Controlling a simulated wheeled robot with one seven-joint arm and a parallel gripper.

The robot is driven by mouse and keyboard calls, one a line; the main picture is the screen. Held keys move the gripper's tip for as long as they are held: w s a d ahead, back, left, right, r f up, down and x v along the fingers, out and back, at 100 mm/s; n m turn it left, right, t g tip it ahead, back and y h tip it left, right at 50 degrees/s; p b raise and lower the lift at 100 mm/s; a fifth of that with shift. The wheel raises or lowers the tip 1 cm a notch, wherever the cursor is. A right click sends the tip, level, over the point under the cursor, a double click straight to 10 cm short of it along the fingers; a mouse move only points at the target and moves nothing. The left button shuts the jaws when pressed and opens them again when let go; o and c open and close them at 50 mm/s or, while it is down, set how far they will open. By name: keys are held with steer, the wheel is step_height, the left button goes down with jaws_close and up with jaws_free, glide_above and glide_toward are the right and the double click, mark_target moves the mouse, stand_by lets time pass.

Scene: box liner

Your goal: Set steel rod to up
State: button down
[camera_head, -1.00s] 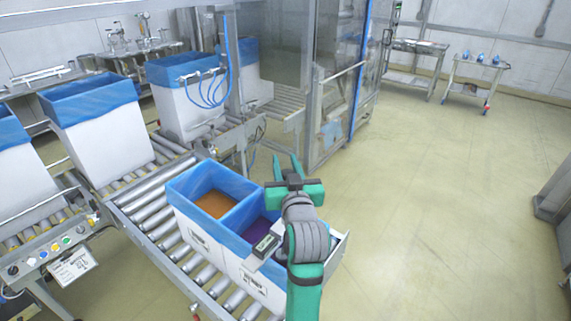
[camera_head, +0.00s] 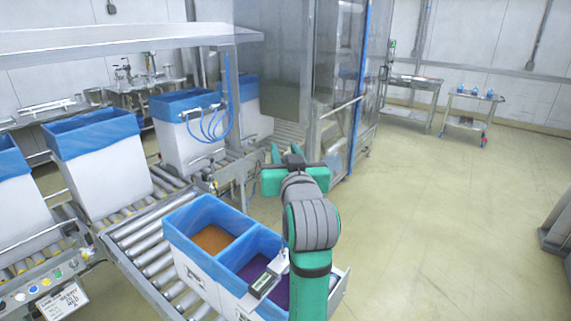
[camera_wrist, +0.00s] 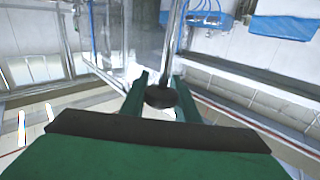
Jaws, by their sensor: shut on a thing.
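My gripper (camera_head: 286,150) is beyond and above the blue-lined boxes, with its green fingers pointing away from me. In the wrist view my gripper (camera_wrist: 160,80) has a dark round end piece (camera_wrist: 160,97) between its fingers, and they are shut on it. A grey bar (camera_wrist: 173,45) runs up the picture from there, and I take it to be the steel rod. Its full length and exact tilt cannot be made out. In the head view the rod is not clearly visible around my gripper.
A two-part box with a blue liner (camera_head: 190,215) holds orange and purple contents on the roller conveyor (camera_head: 140,235). White boxes with blue liners (camera_head: 100,180) stand at the left. A glass-walled machine (camera_head: 340,110) stands behind.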

steer(key=shift+r, duration=0.1)
steer(key=c, duration=1.4)
jaws_free()
steer(key=shift+o, duration=0.2)
steer(key=v, duration=1.1)
